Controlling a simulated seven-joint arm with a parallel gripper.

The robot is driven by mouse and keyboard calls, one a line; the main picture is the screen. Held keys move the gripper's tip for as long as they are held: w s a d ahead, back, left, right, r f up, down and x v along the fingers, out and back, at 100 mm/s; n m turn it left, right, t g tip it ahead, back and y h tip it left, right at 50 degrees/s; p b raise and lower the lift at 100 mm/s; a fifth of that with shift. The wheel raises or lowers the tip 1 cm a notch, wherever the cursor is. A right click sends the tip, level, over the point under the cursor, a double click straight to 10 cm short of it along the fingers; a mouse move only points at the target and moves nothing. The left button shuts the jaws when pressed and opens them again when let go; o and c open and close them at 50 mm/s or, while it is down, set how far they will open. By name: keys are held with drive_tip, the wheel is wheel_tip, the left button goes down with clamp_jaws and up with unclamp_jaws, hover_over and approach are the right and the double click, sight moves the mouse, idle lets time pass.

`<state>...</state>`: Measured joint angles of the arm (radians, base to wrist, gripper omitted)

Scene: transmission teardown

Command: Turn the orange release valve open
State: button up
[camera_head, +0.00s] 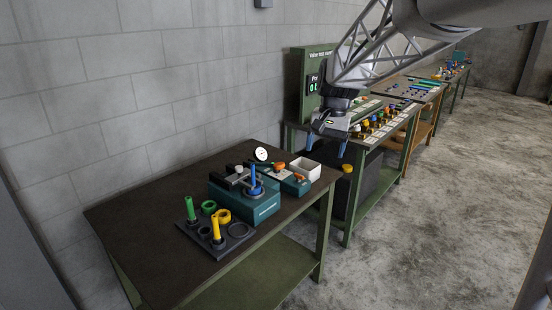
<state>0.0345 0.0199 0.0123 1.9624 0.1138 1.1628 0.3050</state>
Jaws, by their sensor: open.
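An orange piece that looks like the release valve (280,168) sits by a small teal unit (294,187) on the near dark-topped table, beside a white box. It is small, and I cannot tell how its handle is turned. A second orange spot (299,177) shows on the teal unit. My gripper (326,148) hangs from the upper right with its two blue fingertips apart and pointing down. It is open and empty, up and to the right of the orange piece and apart from it.
A teal block with a blue post (253,178), a round gauge (261,154) and a white box (305,168) stand close by. A dark plate (238,244) holds green and yellow parts. A green cabinet (310,65) stands behind. The near table's left part is clear.

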drive_tip(key=w+f+m+g, duration=0.1)
drive_tip(key=w+f, duration=0.3)
drive_tip(key=w, duration=0.6)
drive_tip(key=w+f+m, duration=0.1)
drive_tip(key=w+f, duration=0.2)
drive_tip(key=w, duration=0.8)
drive_tip(key=m+g+y, duration=0.2)
drive_tip(key=m, duration=0.1)
approach(299, 177)
drive_tip(key=shift+w+f, duration=0.25)
drive_tip(key=shift+w, duration=0.1)
drive_tip(key=shift+x, duration=3.95)
drive_tip(key=shift+c, duration=0.4)
drive_tip(key=c, duration=0.9)
drive_tip(key=shift+o, duration=0.2)
